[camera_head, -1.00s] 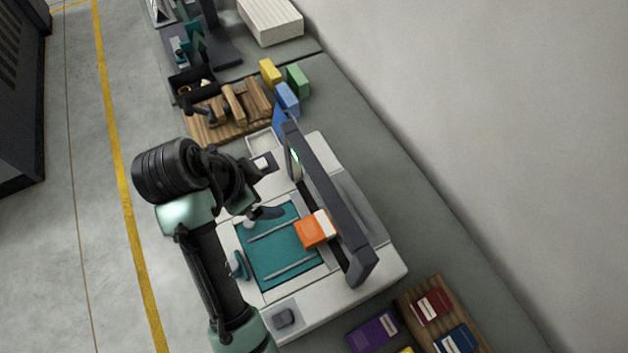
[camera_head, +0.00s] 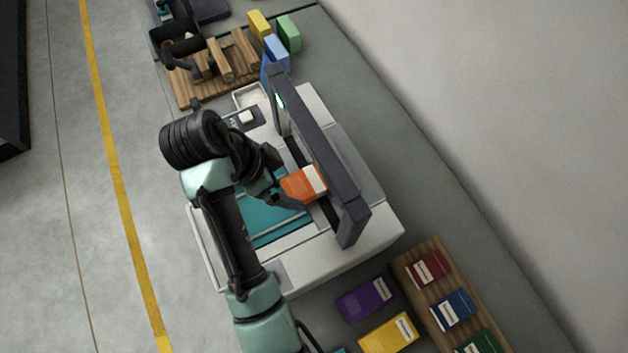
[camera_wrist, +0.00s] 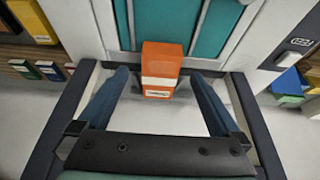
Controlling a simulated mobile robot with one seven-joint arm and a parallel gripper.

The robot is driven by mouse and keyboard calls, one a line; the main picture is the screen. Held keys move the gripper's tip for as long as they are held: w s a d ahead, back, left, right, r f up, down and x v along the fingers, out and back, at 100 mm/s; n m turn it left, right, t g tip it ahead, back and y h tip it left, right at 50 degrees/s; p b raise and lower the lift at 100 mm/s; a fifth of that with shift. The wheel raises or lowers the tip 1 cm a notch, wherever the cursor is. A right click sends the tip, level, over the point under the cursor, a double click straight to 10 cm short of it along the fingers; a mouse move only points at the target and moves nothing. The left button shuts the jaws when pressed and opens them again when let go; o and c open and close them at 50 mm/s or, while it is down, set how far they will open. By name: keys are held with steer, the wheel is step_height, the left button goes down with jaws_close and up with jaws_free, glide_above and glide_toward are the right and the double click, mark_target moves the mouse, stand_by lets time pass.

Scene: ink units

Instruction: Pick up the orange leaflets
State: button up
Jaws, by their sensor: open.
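The orange leaflets (camera_head: 301,185) form a small block with a white label band. They lie on the teal bed (camera_head: 262,222) of a white machine, close to its dark upright bar. In the wrist view the orange leaflets (camera_wrist: 161,64) stand between my two fingers, with a gap on each side. My gripper (camera_head: 282,194) is open and close to the block in the head view; my arm hides part of the teal bed. In the wrist view my gripper (camera_wrist: 160,78) shows both blue-grey fingers spread wide.
The dark bar (camera_head: 322,155) rises beside the leaflets. Purple (camera_head: 367,299) and yellow (camera_head: 389,334) packs lie near a wooden rack (camera_head: 430,247) of coloured packs. A wooden tray (camera_head: 190,92) and coloured boxes stand beyond the machine. Grey counter is free along the wall.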

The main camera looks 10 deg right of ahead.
mark_target(296, 187)
steer(key=p+x, duration=0.1)
steer(key=x, duration=0.4)
steer(key=shift+w+p, duration=0.1)
steer(key=shift+p, duration=0.3)
steer(key=shift+r, duration=0.15)
steer(key=c, duration=1.6)
